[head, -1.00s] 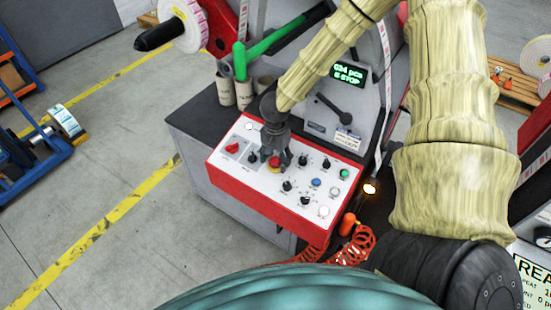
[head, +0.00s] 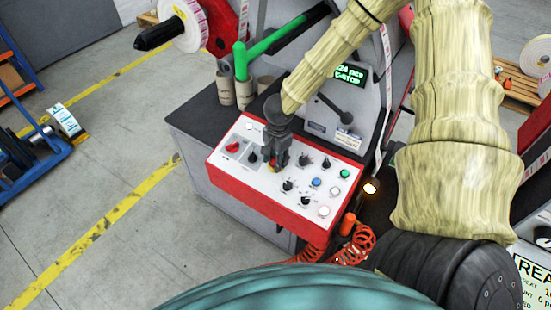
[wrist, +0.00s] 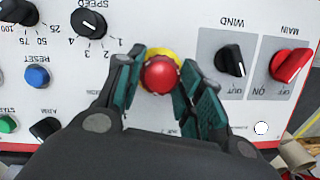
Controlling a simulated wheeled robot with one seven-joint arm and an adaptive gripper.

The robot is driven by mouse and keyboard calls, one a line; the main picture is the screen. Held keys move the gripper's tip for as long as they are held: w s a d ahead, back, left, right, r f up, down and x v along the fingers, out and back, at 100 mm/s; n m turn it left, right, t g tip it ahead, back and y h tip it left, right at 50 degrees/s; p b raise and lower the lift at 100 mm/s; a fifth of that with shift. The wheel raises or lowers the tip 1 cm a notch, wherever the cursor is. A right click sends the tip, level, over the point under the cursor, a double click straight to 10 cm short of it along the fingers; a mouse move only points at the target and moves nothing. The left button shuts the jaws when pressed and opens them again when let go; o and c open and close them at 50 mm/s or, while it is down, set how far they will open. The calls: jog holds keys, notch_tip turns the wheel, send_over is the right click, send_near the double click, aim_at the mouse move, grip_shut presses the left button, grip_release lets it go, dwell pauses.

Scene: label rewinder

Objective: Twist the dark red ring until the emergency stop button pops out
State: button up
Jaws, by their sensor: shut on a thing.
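The emergency stop button is a red mushroom cap (wrist: 161,75) on a yellow collar (wrist: 148,57), between my fingers in the wrist view. In the head view my gripper (head: 275,165) hides most of it, and a bit of red and yellow shows at the fingertips. My gripper (wrist: 160,85) is shut on the button, one teal-padded finger on each side of the cap. I cannot make out a separate dark red ring. The machine's small display (head: 350,74) shows green text, and its lower line reads E-STOP.
The white panel with a red edge (head: 262,203) carries several controls close by: the red main switch (wrist: 291,65), the black wind switch (wrist: 233,60), the speed knob (wrist: 88,23) and a blue reset button (wrist: 37,76). An orange coiled hose (head: 357,245) hangs at the front right.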

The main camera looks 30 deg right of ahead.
jog(key=m+b, duration=0.1)
jog(key=m, duration=0.2)
jog(key=shift+f+t, duration=0.1)
jog(key=shift+t, duration=0.3)
jog(key=shift+s+m+t+b, duration=0.15)
jog(key=shift+m+t+b, duration=0.15)
jog(key=shift+m+b, duration=0.85)
jog(key=o, duration=1)
jog(key=shift+o, duration=0.2)
jog(key=shift+r, duration=0.2)
notch_tip(320, 180, up, 12)
jog(key=s, duration=0.2)
jog(key=shift+s+f, duration=0.15)
jog(key=shift+f, duration=0.05)
jog(key=shift+d, duration=0.1)
